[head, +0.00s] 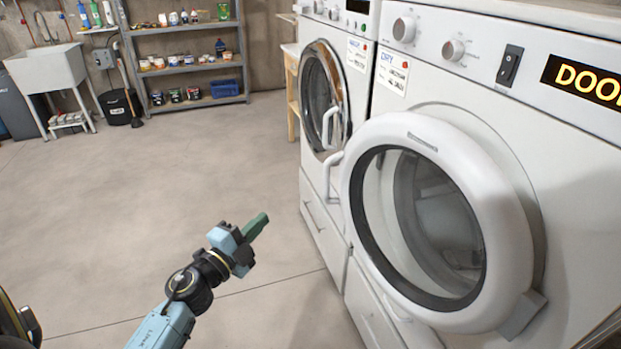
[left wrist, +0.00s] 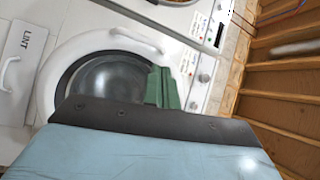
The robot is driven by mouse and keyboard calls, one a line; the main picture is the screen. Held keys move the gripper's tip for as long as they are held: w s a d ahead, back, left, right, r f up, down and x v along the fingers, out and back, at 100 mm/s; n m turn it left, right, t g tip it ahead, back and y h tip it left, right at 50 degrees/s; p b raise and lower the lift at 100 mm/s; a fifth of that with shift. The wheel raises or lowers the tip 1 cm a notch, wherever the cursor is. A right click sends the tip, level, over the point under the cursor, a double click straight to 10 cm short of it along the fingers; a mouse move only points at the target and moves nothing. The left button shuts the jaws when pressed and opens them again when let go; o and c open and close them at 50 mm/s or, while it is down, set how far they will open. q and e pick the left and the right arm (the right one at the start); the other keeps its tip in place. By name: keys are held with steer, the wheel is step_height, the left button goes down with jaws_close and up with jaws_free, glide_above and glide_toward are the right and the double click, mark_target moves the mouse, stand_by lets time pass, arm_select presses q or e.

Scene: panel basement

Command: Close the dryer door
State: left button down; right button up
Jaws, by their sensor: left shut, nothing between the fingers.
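The dryer (head: 585,225) is the near white machine at the right of the head view. Its round door (head: 510,235) has a thick white rim around dark glass and stands ajar, its rim proud of the front panel. The door's white handle (head: 334,178) is on its left side. In the turned left wrist view the door (left wrist: 52,70) shows with its handle (left wrist: 135,40) at the top. My left gripper (head: 256,226) is shut and empty, left of the door and apart from it in the head view. Its green fingers (left wrist: 162,88) overlap the door's edge in the wrist view. My right gripper is not in view.
A washer (head: 318,195) with a round door and handle stands directly left of the dryer. A shelf rack (head: 190,70) and a sink (head: 45,68) stand at the back wall. The concrete floor (head: 150,190) left of the machines is clear.

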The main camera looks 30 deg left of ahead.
arm_select(q)
steer(key=w+d+m+g+h, duration=0.2)
steer(key=w+d+m+h, duration=0.2)
steer(key=w, duration=0.9)
steer(key=shift+w+d+r+m+p, duration=0.15)
steer(key=shift+d+r+m+p, duration=0.15)
steer(key=shift+d+m, duration=0.35)
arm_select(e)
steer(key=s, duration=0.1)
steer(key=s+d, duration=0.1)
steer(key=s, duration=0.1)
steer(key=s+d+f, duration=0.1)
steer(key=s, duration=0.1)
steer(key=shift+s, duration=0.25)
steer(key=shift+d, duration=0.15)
